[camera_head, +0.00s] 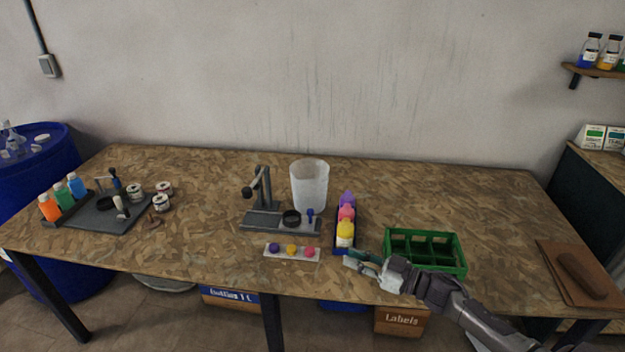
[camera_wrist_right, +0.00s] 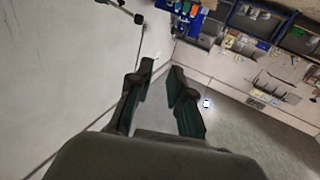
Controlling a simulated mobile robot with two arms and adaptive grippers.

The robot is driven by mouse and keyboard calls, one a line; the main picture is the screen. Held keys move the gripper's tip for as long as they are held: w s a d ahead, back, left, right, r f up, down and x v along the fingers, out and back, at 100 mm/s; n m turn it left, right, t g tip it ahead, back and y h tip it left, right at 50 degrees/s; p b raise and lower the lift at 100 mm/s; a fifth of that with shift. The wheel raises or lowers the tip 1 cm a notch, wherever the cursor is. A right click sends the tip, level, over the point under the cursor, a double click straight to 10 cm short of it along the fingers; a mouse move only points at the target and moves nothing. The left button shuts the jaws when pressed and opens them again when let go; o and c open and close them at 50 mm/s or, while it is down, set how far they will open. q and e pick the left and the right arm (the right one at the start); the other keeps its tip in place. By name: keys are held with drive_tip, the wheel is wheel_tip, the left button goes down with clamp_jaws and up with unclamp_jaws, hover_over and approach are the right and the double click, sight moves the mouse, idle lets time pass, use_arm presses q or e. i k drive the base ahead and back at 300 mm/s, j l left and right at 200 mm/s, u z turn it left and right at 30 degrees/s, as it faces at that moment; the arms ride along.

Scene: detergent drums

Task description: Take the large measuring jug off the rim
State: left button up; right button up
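A large translucent white jug-like vessel (camera_head: 309,187) stands upright on the workbench, behind a grey hand press (camera_head: 262,205). I see no handle on it, and no rim under it. My right gripper (camera_head: 362,261) is over the bench's front edge, to the right of and nearer than the vessel, well apart from it. In the right wrist view its two fingers (camera_wrist_right: 157,95) are spread with nothing between them. The vessel does not show in that view. My left gripper is not in view.
A blue rack of coloured bottles (camera_head: 345,232) and a green crate (camera_head: 425,267) flank my right gripper. A white strip with coloured caps (camera_head: 292,251) lies in front of the press. A blue drum (camera_head: 45,165) at far left carries clear glassware. The bench is clear behind the crate.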

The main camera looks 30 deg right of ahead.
sight(312, 185)
drive_tip(key=i+l, duration=1.3)
drive_tip(key=l, duration=0.15)
